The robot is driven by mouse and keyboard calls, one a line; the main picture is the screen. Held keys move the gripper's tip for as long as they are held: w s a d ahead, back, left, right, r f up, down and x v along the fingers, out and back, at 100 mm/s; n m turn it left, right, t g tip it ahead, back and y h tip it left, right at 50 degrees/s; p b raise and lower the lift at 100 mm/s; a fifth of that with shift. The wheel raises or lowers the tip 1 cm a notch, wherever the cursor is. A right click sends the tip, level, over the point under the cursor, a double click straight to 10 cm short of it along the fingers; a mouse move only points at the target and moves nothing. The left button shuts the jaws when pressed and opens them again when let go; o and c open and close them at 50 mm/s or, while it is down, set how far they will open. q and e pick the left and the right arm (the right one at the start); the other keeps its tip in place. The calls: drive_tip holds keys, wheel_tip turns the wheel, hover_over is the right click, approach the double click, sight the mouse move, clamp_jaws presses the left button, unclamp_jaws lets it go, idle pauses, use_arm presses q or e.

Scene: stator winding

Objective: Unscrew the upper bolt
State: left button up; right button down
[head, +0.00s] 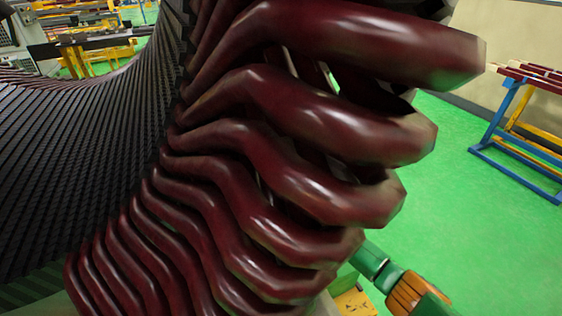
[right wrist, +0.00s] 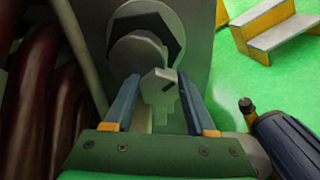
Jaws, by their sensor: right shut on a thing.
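Behind the bolt are a round grey disc (right wrist: 135,52) and a dark hexagonal part (right wrist: 174,42) on a grey plate (right wrist: 196,62). In the head view the bolt is hidden. My left gripper is not in view.
Dark red winding coils (head: 290,170) of the stator fill the head view's middle, beside the black ribbed core (head: 80,160). A blue-bodied tool-like part (right wrist: 288,140) shows at lower right of the wrist view. Yellow-edged grey steps (right wrist: 275,32) and a blue rack (head: 505,110) stand on open green floor.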

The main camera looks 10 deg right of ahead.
drive_tip(key=n, duration=0.4)
drive_tip(key=shift+a+p, duration=0.1)
drive_tip(key=shift+p, duration=0.3)
drive_tip(key=shift+s+a+n+p, duration=0.1)
drive_tip(key=shift+n+p, duration=0.2)
drive_tip(key=shift+n, duration=1.7)
drive_tip(key=shift+c, duration=1.2)
unclamp_jaws()
drive_tip(key=shift+s+r+p, duration=0.15)
drive_tip(key=shift+s+p, duration=0.15)
drive_tip(key=shift+p, duration=0.1)
drive_tip(key=s+d+p, duration=0.1)
drive_tip(key=s, duration=0.5)
drive_tip(key=shift+s+d+p, duration=0.2)
drive_tip(key=shift+p, duration=0.2)
